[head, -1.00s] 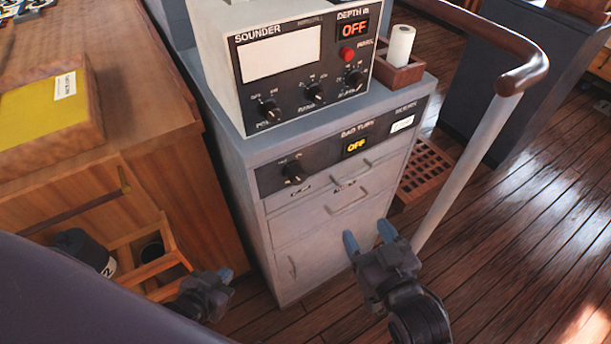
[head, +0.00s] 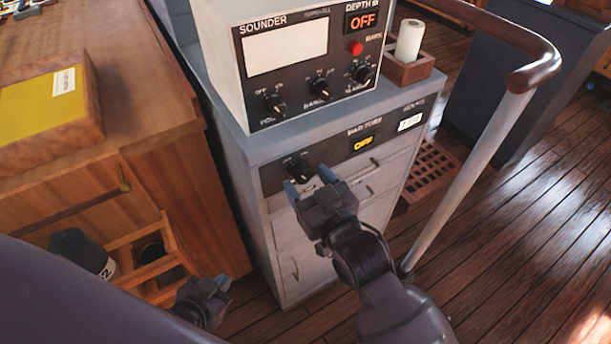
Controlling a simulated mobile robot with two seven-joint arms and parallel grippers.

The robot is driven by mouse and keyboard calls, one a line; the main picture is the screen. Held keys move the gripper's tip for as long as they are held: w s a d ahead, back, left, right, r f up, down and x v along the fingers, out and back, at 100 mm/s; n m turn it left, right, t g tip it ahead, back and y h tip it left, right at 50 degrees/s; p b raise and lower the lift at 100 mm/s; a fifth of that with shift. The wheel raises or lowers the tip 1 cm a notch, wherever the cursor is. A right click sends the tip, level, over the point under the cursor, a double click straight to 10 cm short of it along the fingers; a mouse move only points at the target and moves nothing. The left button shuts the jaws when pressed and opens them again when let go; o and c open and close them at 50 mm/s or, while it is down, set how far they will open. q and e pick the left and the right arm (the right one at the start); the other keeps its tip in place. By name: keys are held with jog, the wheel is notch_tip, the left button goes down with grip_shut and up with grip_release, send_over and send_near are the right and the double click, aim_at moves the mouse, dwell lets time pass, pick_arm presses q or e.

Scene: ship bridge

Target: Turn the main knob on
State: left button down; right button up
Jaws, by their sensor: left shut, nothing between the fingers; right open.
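A black rotary knob (head: 297,170) sits at the left of the dark panel on the front of the grey cabinet (head: 285,240). Three more black knobs, left (head: 275,103), middle (head: 320,88) and right (head: 362,72), line the sounder box (head: 310,60) on top. I cannot read which knob is labelled main. My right gripper (head: 308,182) is open and empty, its blue fingertips just below the panel knob; I cannot tell whether they touch it. My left gripper (head: 222,283) is shut and empty, low beside the cabinet.
A wooden desk (head: 170,100) stands close on the left, with a wooden holder (head: 165,268) below. A rail (head: 470,175) rises at the right of the cabinet. A paper roll (head: 409,42) stands in a wooden box on top. A wooden grate (head: 430,170) lies on the floor.

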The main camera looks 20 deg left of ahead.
jog(key=shift+x, duration=0.8)
